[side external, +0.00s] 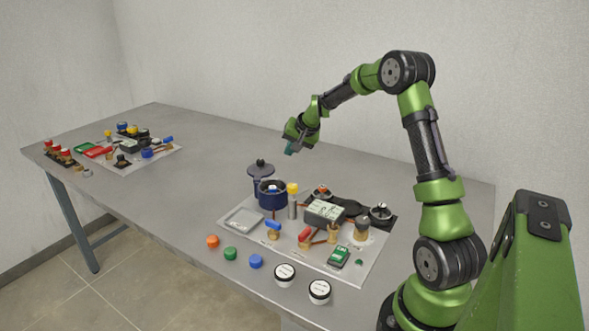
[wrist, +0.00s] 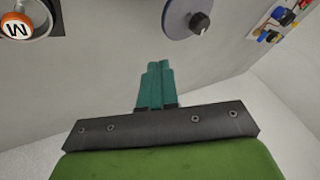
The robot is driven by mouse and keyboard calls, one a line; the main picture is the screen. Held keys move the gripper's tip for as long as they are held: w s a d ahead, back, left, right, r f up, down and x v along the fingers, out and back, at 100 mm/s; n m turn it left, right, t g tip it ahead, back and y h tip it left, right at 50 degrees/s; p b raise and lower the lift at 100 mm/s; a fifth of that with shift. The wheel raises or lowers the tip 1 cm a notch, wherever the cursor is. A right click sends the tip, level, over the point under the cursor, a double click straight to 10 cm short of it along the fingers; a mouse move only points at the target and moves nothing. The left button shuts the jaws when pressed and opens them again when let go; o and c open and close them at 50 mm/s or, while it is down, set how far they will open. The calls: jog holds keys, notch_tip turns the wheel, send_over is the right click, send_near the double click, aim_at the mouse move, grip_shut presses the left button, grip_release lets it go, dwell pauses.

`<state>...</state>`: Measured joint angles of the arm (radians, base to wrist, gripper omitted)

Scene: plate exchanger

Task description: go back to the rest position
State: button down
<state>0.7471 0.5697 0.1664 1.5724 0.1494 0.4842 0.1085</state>
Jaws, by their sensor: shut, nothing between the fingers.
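My gripper (side external: 290,150) hangs in the air above the middle of the table, behind and above the near board of parts. In the wrist view its teal fingers (wrist: 154,86) are together, with nothing between them. The fingers are clear of every object. My arm is bent, reaching up from the right and then out to the left over the table (side external: 180,190).
The near board (side external: 236,232) carries a blue pot (side external: 272,195), a grey device (side external: 325,211) and valves. A dark knobbed disc (side external: 261,170) stands behind it. Loose caps lie along the front edge. Another board (side external: 171,151) lies far left. Mid-table is clear.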

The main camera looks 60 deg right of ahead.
jog(key=d+v, duration=0.1)
jog(key=v, duration=0.4)
jog(key=s+a+r+n+y, duration=0.1)
jog(key=s+a+r+n, duration=0.1)
jog(key=s+a, duration=0.5)
jog(key=s+a+r+n+y, duration=0.1)
jog(key=s+a+r+n, duration=0.2)
jog(key=s+a, duration=0.5)
jog(key=s+a+r+n+y, duration=0.2)
jog(key=s+a, duration=0.5)
jog(key=a, duration=1.2)
jog(key=shift+s+r+n, duration=0.25)
jog(key=shift+s+n, duration=0.1)
jog(key=shift+n, duration=0.35)
